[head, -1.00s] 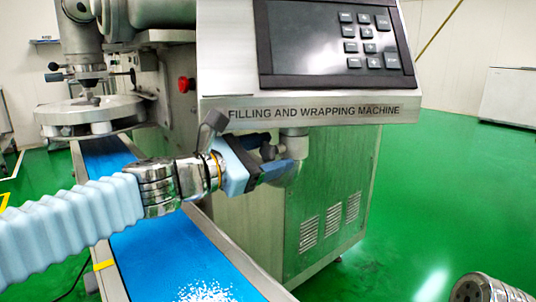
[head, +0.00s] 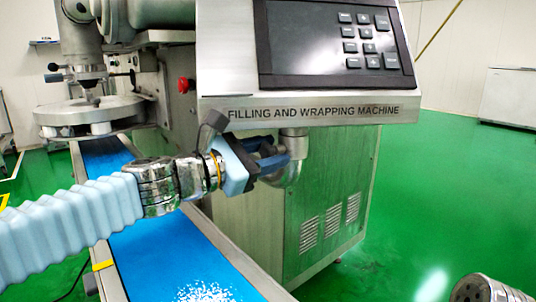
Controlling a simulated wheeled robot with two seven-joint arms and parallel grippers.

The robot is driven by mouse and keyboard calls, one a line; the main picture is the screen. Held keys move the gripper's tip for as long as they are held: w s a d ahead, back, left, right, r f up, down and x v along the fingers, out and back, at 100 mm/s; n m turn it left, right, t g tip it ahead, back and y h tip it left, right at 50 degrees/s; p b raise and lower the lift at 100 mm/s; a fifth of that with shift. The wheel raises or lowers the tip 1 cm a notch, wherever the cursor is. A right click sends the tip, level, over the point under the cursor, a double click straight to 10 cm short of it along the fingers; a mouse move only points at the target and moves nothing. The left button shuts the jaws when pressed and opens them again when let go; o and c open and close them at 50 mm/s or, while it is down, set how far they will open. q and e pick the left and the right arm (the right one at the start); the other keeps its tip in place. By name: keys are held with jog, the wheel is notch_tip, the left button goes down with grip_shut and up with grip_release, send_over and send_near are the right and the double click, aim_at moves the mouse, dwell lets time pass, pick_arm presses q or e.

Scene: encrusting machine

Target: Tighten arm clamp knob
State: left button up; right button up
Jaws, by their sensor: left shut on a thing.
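The filling and wrapping machine's control panel (head: 336,45) hangs from a short metal post and joint (head: 295,146) under its housing. The arm clamp knob (head: 267,151) is at this joint, small, grey and mostly hidden by my fingers. My left gripper (head: 276,153) reaches in from the left, just below the panel's lower edge. Its dark blue fingers are shut on the knob, one above and one below. My right gripper is out of view.
A blue conveyor belt (head: 168,246) with white specks at its near end runs below my left arm. A green-sided machine cabinet (head: 330,190) stands behind the gripper. A round metal turntable (head: 88,108) is at the far left.

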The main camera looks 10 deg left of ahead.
pick_arm(q)
jog(key=m+b, duration=0.2)
jog(key=m, duration=0.1)
jog(key=shift+f, duration=0.3)
jog(key=m+b, duration=0.2)
jog(key=m, duration=0.2)
jog(key=shift+w+b, duration=0.1)
jog(key=shift+b, duration=0.25)
jog(key=m+b, duration=0.2)
jog(key=m, duration=0.2)
jog(key=shift+r, duration=0.1)
jog(key=shift+a+r+m+b, duration=0.15)
jog(key=shift+m+b, duration=0.55)
jog(key=shift+m, duration=0.4)
jog(key=shift+c, duration=0.2)
jog(key=shift+a+r, duration=0.1)
jog(key=shift+r, duration=0.05)
jog(key=o, duration=0.9)
jog(key=shift+w, duration=0.15)
jog(key=shift+o, duration=0.7)
